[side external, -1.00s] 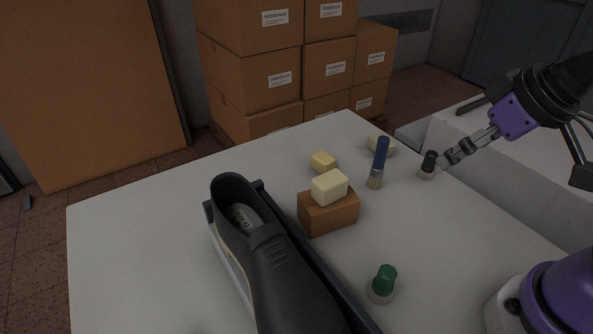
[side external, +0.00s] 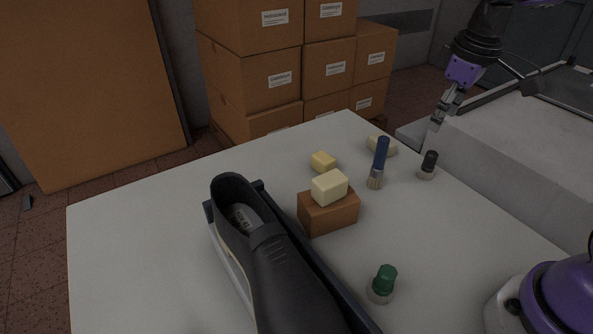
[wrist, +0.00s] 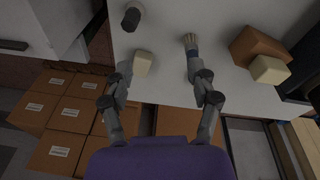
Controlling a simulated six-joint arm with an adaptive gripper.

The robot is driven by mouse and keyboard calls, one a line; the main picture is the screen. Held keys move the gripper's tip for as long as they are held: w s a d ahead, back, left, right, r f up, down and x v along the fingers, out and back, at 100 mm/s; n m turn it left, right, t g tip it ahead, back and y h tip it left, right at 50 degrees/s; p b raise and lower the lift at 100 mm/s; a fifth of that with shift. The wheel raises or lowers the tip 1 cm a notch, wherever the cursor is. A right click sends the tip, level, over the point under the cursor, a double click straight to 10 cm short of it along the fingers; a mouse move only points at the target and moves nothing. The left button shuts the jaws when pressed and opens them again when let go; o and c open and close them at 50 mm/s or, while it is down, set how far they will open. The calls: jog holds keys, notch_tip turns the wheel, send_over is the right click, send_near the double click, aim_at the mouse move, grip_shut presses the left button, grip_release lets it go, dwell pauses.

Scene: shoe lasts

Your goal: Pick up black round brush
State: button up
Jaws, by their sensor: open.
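The black round brush (side external: 428,163) stands upright on the white table near its right edge, with a dark knob and pale bristles below. In the wrist view the black round brush (wrist: 131,18) shows at the top, left of centre. My gripper (side external: 437,122) is above and behind the brush in the side view, apart from it. In the wrist view my gripper (wrist: 164,74) has its two fingers spread wide, with nothing held between them. A cream block (wrist: 143,63) shows beside the left finger, and the blue-handled brush (wrist: 192,47) beyond the right finger.
The blue-handled brush (side external: 379,163) stands left of the black one, near cream blocks (side external: 323,162). A brown block (side external: 328,213) carries another cream block (side external: 329,187). A green brush (side external: 382,284) and a black shoe (side external: 266,262) are nearer. Boxes (side external: 268,78) stand behind the table.

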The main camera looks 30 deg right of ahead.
jog(key=n+g, duration=0.1)
jog(key=g, duration=0.1)
send_over(433, 153)
jog(key=shift+y, duration=0.3)
notch_tip(433, 153, down, 4)
jog(key=shift+a+f, duration=0.1)
jog(key=f, duration=0.4)
jog(key=shift+d+f, duration=0.2)
jog(key=shift+f, duration=0.1)
notch_tip(433, 153, down, 6)
jog(key=shift+f, duration=0.1)
jog(key=shift+c, duration=0.4)
grip_shut()
